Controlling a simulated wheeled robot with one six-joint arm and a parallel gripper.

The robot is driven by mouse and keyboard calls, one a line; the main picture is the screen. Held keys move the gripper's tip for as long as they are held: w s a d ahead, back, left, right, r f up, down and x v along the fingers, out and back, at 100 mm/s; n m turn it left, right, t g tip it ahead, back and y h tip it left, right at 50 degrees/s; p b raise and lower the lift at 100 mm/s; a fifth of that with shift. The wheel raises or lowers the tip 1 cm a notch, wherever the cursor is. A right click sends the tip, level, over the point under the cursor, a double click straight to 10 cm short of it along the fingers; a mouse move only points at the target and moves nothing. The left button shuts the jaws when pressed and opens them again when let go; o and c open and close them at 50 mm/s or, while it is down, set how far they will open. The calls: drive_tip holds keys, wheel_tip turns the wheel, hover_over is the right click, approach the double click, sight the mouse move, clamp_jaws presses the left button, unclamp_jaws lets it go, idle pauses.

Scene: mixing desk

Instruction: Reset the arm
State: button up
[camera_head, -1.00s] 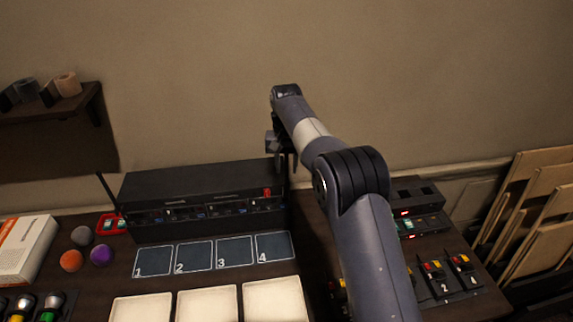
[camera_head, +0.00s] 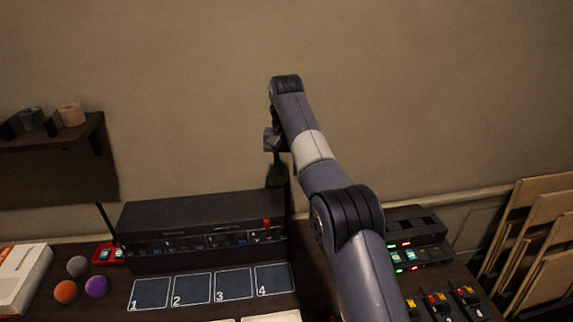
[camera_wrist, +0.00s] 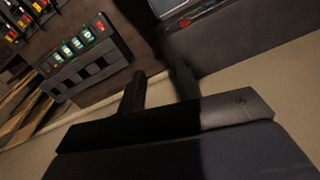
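My arm reaches up and away over the desk in the head view, its wrist end high in front of the wall. My gripper (camera_wrist: 160,82) shows in the wrist view with its two dark fingers apart and nothing between them. In the head view the gripper is mostly hidden behind the arm, above the right end of the black mixing unit (camera_head: 195,212). In the wrist view the fingers point toward the gap between this unit (camera_wrist: 225,50) and a panel with green-lit buttons (camera_wrist: 85,60).
Numbered squares 1 to 4 (camera_head: 192,288) lie before the unit. Several balls (camera_head: 97,286), a red tray (camera_head: 108,254) and a white box (camera_head: 22,275) are at left. Switch panels (camera_head: 420,250) stand at right, near leaning boards (camera_head: 535,235). A shelf (camera_head: 55,135) hangs at left. The wall above is clear.

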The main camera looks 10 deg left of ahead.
drive_tip(key=shift+r, duration=0.25)
drive_tip(key=shift+f, duration=0.2)
wheel_tip(320, 180, down, 10)
drive_tip(key=shift+f, duration=0.2)
idle(0.7)
drive_tip(key=shift+r, duration=0.1)
